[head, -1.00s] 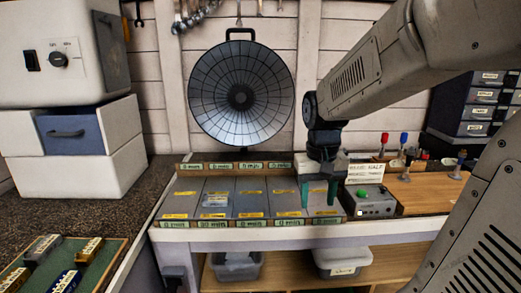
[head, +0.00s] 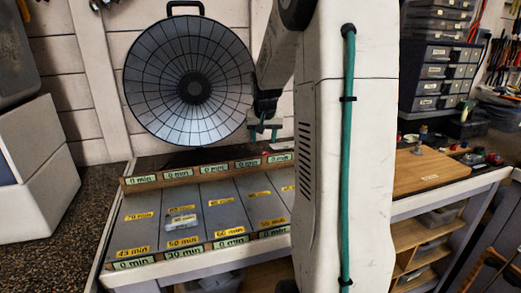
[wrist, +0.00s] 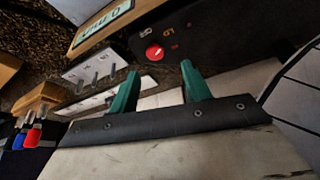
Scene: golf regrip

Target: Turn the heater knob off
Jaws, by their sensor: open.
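The round dish heater (head: 190,85), with a dark wire grid and a top handle, stands against the wall behind the sloped rack. In the wrist view a red knob (wrist: 154,52) with a small white mark sits on a dark panel (wrist: 200,25) with orange markings, too small to read surely. My gripper (wrist: 160,84) is open and empty. Its two green fingers point toward the panel, with the knob just beyond them, nearer the left finger, apparently untouched. In the head view my gripper (head: 264,131) is beside the dish's lower right edge, above the rack's back.
The sloped rack (head: 230,190) with yellow and green minute labels fills the bench front. In the wrist view, a pale holder with several metal pegs (wrist: 95,70) is left of the fingers. My arm hides the bench's middle; a wooden board (head: 430,170) lies to the right.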

